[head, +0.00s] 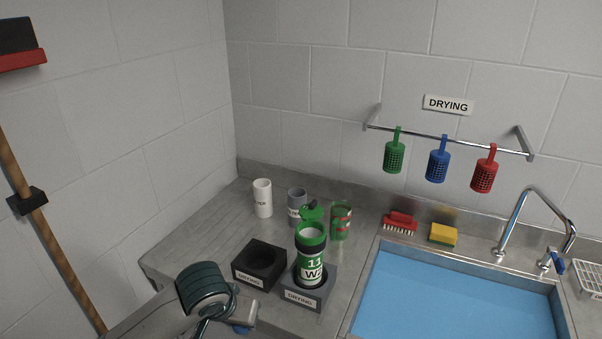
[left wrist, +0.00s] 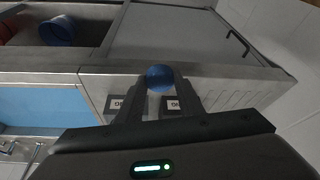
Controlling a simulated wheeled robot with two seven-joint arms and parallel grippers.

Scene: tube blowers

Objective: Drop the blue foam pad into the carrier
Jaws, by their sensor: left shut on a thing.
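The blue foam pad (left wrist: 160,78) is held between the fingertips of my left gripper (left wrist: 160,86) in the left wrist view. In the head view a small blue part of the pad (head: 243,329) shows below my left gripper (head: 240,318) at the bottom edge. My right gripper is not in view.
An empty black block (head: 258,263) stands left of the carrier. Behind are a white cup (head: 262,198), a grey cup (head: 296,204) and a green-and-red container (head: 341,221). A blue sink basin (head: 450,300) is right. Three coloured baskets hang on a rail (head: 460,140).

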